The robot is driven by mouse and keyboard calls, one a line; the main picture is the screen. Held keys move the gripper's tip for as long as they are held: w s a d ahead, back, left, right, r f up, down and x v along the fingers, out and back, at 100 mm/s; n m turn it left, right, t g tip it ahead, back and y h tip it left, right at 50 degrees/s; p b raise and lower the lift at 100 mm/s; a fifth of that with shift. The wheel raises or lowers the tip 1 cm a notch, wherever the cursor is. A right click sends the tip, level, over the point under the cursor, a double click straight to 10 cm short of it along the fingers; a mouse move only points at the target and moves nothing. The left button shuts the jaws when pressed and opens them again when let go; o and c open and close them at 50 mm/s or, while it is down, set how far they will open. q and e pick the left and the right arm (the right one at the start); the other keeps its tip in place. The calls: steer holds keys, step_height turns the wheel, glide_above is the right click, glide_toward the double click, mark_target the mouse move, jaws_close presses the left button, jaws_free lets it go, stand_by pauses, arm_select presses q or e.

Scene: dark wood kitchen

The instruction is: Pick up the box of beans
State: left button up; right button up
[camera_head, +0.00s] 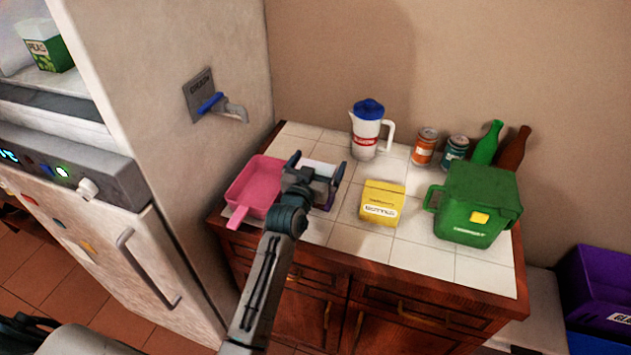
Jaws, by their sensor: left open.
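My left gripper (316,168) is open above the tiled counter, with its fingers pointing toward the back. A white and purple item (321,166) lies under and between the fingers, mostly hidden by the gripper. I cannot tell whether it is the box of beans or whether the fingers touch it. A yellow box (381,203) stands on the counter to the right of the gripper; its label is too small to read surely. A green and white box marked PEAS (45,45) stands at the upper left.
A pink pan (255,186) lies left of the gripper. A white jug with a blue lid (367,133), two cans (425,147), two bottles (487,143) and a green bin (475,205) stand on the counter. The fridge wall (175,130) bounds the left. The front right tiles are clear.

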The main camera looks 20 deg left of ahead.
arm_select(q)
steer(key=shift+w, duration=0.1)
steer(key=shift+c, duration=0.2)
steer(key=c, duration=1.4)
steer(key=shift+c, duration=0.2)
steer(key=shift+r, duration=0.1)
